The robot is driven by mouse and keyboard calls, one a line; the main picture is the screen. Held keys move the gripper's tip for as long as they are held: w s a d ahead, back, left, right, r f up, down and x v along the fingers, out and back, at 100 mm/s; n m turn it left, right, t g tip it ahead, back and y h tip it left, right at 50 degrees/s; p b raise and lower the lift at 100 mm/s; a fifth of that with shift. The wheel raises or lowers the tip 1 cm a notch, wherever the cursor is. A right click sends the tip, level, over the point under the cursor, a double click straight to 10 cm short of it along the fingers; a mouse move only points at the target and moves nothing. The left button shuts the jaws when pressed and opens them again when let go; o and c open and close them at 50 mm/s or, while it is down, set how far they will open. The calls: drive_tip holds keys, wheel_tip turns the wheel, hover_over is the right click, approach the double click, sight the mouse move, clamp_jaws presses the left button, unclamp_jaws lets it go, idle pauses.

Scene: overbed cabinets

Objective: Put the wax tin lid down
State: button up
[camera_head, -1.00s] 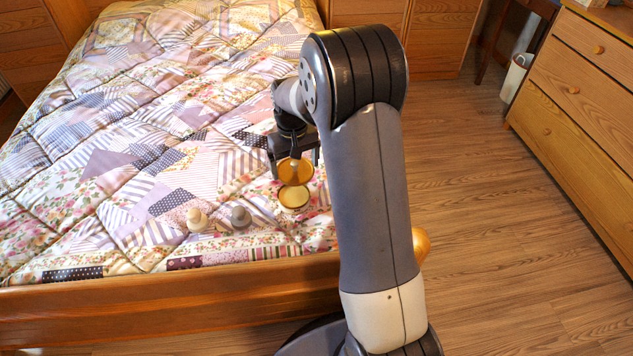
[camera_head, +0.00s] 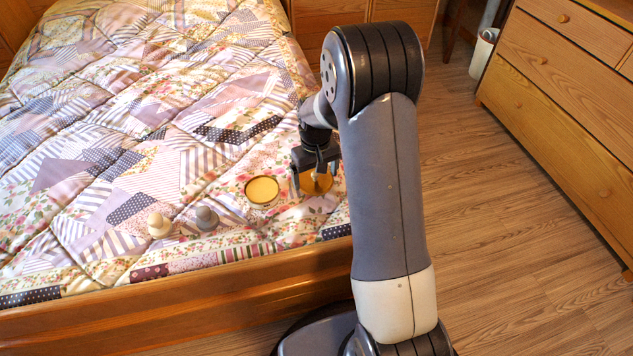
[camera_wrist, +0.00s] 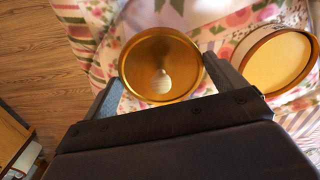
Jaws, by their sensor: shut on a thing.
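The wax tin lid (camera_head: 316,182) is a round gold disc held at my gripper (camera_head: 313,181), low over the quilt near the bed's front right corner. In the wrist view the lid (camera_wrist: 160,62) shows its hollow gold inside, and my gripper (camera_wrist: 161,88) has a finger at each side of its rim. The open wax tin (camera_head: 262,190), with pale yellow wax inside, stands on the quilt left of the lid. The tin (camera_wrist: 275,62) shows at the right in the wrist view, apart from the lid. I cannot tell whether the lid touches the quilt.
The wooden footboard (camera_head: 180,310) runs along the front. A chest of drawers (camera_head: 560,90) stands at the right, past open floor.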

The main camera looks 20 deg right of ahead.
sight(315, 174)
drive_tip(key=shift+f, duration=1.3)
drive_tip(key=shift+f+b, duration=0.15)
drive_tip(key=shift+b, duration=0.2)
drive_tip(key=o, duration=0.7)
wheel_tip(315, 174, up, 12)
drive_tip(key=p, duration=0.3)
drive_tip(key=shift+r+p, duration=0.2)
drive_tip(key=shift+p, duration=0.1)
drive_tip(key=shift+f, duration=0.1)
